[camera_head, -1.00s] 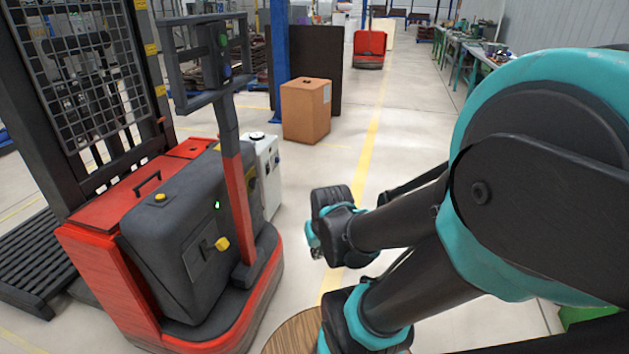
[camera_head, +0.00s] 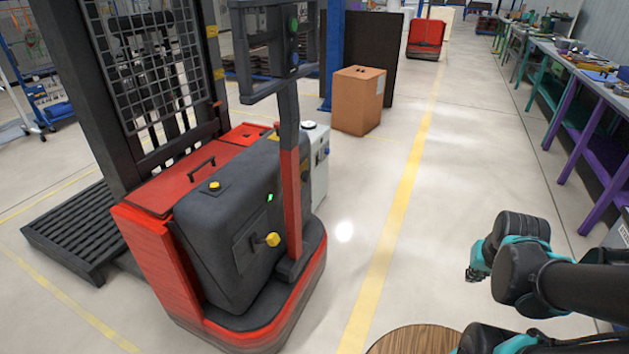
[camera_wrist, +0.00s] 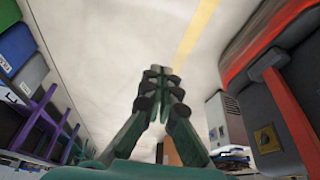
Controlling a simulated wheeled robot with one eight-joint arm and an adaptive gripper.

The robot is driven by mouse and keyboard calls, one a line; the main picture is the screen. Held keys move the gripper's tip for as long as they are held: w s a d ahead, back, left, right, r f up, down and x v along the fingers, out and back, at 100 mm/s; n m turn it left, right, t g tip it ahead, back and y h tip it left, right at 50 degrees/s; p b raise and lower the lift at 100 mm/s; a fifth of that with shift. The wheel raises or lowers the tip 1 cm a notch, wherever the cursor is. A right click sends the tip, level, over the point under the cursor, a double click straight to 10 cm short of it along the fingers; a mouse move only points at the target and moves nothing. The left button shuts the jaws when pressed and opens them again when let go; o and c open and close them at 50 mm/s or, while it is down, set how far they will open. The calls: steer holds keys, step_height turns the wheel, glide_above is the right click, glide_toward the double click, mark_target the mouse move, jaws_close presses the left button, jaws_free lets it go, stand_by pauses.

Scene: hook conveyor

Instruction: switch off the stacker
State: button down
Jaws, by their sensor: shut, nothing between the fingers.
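The stacker (camera_head: 160,250), red and dark grey with a black mesh mast, stands at the left of the head view. My gripper (camera_head: 474,274) is shut and empty over the floor at the right, well apart from the stacker. In the wrist view, my gripper (camera_wrist: 160,78) points over bare floor, and the stacker (camera_wrist: 245,60) is at the right edge with its yellow-marked plate (camera_wrist: 266,138).
A cardboard box (camera_head: 358,100) stands behind the stacker, beside a white unit (camera_head: 316,155). Workbenches (camera_head: 585,120) line the right side. A round wooden top (camera_head: 415,340) is at the bottom. Open floor with a yellow line (camera_head: 400,205) lies between stacker and arm.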

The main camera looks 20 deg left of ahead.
steer(key=w+a+r+n+t+y, duration=0.2)
steer(key=w+a+n, duration=0.4)
steer(key=w+a, duration=0.55)
steer(key=w+a+r+n+t+y, duration=0.15)
steer(key=w+a+n, duration=0.35)
steer(key=w+a, duration=0.7)
steer(key=w+a+f+n+y, duration=0.2)
steer(key=a+n, duration=0.1)
steer(key=a, duration=0.6)
steer(key=w+a+f+n+y, duration=0.2)
steer(key=a+f+n, duration=0.1)
steer(key=a, duration=0.7)
steer(key=w+a+f+n+y, duration=0.2)
steer(key=w+a+f+n, duration=0.1)
steer(key=a, duration=0.7)
steer(key=shift+n+t, duration=0.35)
steer(key=shift+n, duration=0.45)
steer(key=shift+f, duration=0.1)
steer(key=shift+a, duration=0.1)
glide_toward(304, 179)
steer(key=x, duration=0.5)
steer(key=shift+s+a+r, duration=0.2)
steer(key=shift+a+r, duration=0.05)
steer(key=shift+a, duration=0.1)
steer(key=shift+w+f, duration=0.4)
steer(key=shift+w, duration=0.05)
